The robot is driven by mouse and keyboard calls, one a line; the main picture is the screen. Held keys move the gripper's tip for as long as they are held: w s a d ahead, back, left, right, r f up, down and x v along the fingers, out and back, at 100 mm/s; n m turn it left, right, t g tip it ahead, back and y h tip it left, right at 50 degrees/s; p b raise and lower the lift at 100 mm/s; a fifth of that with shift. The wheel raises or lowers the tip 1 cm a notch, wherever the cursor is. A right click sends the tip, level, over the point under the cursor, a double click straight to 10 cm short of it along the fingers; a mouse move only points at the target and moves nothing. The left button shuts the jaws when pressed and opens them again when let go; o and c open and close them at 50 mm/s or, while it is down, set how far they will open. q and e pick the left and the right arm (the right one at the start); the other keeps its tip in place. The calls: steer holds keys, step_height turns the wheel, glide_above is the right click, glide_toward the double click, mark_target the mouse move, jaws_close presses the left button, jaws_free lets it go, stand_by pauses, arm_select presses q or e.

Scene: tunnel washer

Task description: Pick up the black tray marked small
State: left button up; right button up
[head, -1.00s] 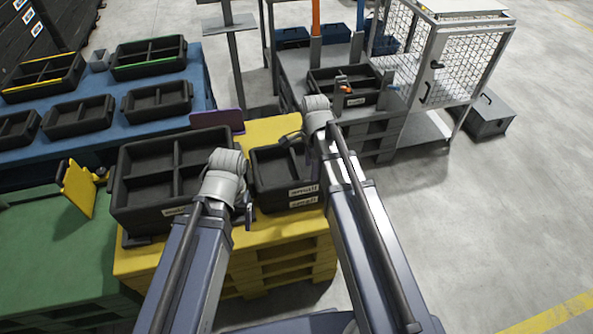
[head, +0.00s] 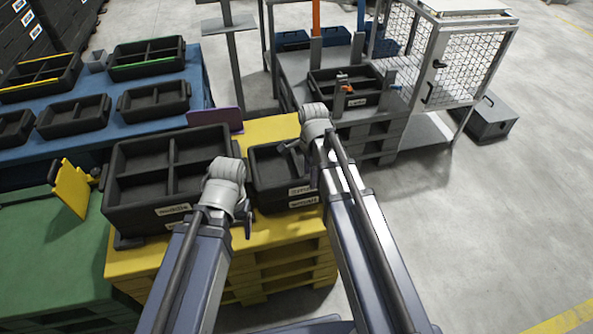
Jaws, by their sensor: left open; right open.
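The smaller black tray (head: 290,203) sits on the yellow pallet (head: 290,236), with two white labels on its front that are too blurred to read for sure. My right arm hides its right part. A larger black divided tray (head: 140,215) with a white label stands to its left on the same pallet. My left gripper (head: 247,217) is open at the front left corner of the smaller tray, mostly hidden by its wrist. My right gripper (head: 292,147) is open over the back of that tray, partly hidden by its wrist. I cannot tell whether either touches the tray.
A purple panel (head: 215,118) stands behind the trays. A blue table (head: 205,95) with several black trays is at the left. A grey pallet stand holds another labelled tray (head: 345,108), beside a mesh cage (head: 465,75).

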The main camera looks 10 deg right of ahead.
step_height(320, 180, down, 3)
steer(key=shift+b, duration=1)
arm_select(q)
step_height(320, 180, down, 3)
steer(key=shift+r, duration=0.1)
arm_select(e)
steer(key=shift+r, duration=0.1)
steer(key=shift+c, duration=0.2)
jaws_close()
